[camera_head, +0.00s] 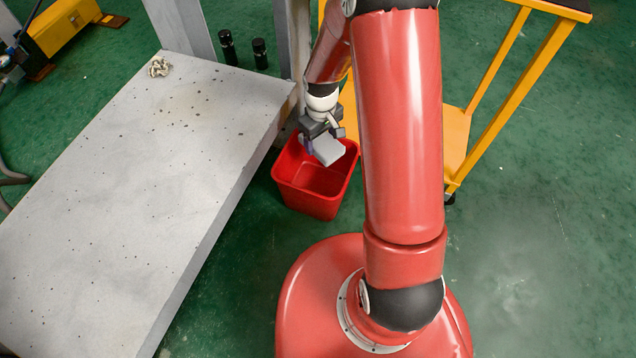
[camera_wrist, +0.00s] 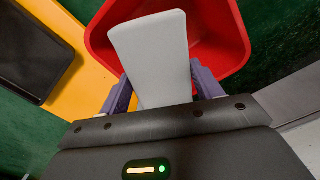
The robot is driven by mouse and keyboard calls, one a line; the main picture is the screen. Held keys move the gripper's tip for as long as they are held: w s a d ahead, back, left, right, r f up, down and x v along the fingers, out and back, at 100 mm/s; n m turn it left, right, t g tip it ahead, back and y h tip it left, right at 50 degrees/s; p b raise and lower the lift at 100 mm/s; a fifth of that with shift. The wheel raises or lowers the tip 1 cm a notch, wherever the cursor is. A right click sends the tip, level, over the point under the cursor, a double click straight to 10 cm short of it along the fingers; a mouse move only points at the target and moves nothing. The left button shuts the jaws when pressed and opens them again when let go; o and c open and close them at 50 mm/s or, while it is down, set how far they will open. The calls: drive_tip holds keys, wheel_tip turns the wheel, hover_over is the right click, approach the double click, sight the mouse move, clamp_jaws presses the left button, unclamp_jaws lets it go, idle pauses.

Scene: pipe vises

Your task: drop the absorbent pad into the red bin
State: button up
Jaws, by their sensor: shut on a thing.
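The absorbent pad (camera_head: 328,149) is a pale grey-white flat slab. My gripper (camera_head: 308,144) is shut on it above the red bin (camera_head: 314,203). The bin is open at the top and stands on the floor beside the grey slab table. In the wrist view the pad (camera_wrist: 152,58) sticks out between the two purple-grey fingers of my gripper (camera_wrist: 160,88). The red bin (camera_wrist: 232,45) lies behind and below the pad in that view. The pad hides part of the bin's opening, and the bin's visible inside looks empty.
A speckled grey slab table (camera_head: 130,200) fills the left, with a crumpled pale thing (camera_head: 159,66) at its far edge. A yellow cart (camera_head: 457,140) stands right of the bin. Two black cylinders (camera_head: 244,50) stand behind the slab. Green floor is clear at right.

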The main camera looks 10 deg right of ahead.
drive_tip(key=o, duration=1)
drive_tip(key=shift+c, duration=0.2)
drive_tip(key=shift+r+p, duration=0.85)
drive_tip(key=shift+r, duration=3.05)
